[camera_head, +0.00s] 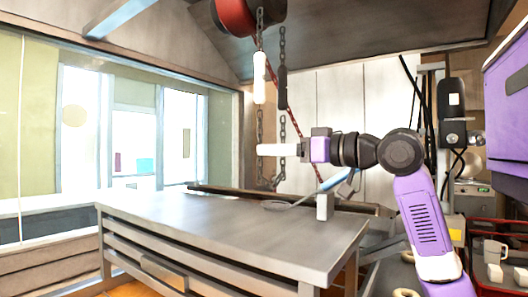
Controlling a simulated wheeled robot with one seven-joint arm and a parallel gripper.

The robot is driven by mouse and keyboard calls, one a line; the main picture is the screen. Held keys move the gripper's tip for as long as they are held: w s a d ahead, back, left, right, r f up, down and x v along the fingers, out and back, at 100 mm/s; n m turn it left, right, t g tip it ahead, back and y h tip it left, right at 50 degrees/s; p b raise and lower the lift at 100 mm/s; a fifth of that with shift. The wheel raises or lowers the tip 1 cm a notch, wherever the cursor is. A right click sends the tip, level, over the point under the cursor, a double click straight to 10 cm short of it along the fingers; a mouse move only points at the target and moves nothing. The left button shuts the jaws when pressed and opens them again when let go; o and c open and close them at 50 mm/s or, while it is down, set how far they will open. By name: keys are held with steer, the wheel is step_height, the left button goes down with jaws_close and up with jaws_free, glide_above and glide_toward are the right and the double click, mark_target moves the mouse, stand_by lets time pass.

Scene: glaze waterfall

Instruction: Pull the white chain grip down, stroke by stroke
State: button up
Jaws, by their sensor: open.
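The white chain grip (259,78) is a pale upright cylinder on the left of two hanging chain strands. A dark grip (282,89) sits a little lower on the right strand. Both strands hang from a red and black hoist wheel (240,16) under the ceiling. My gripper (260,150) points left with its white fingers level. It is below the white grip and apart from it. Its fingers overlap the chain strands in the picture; whether they touch the chain I cannot tell. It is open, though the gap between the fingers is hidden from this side.
A grey table (225,235) stands below the chains, with a flat grey object (280,205) on its far edge. A red rope runs down beside the chains. A purple cabinet (507,100) and a red tray (509,280) with a mug are at the right.

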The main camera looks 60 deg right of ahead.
steer(key=p, duration=1.2)
glide_toward(265, 77)
steer(key=w+r, duration=0.1)
steer(key=w, duration=0.6)
steer(key=w+f, duration=0.1)
steer(key=w, duration=0.2)
steer(key=shift+w+d, duration=0.25)
steer(key=shift+d, duration=0.05)
steer(key=shift+w, duration=0.5)
jaws_close()
steer(key=shift+f, duration=0.1)
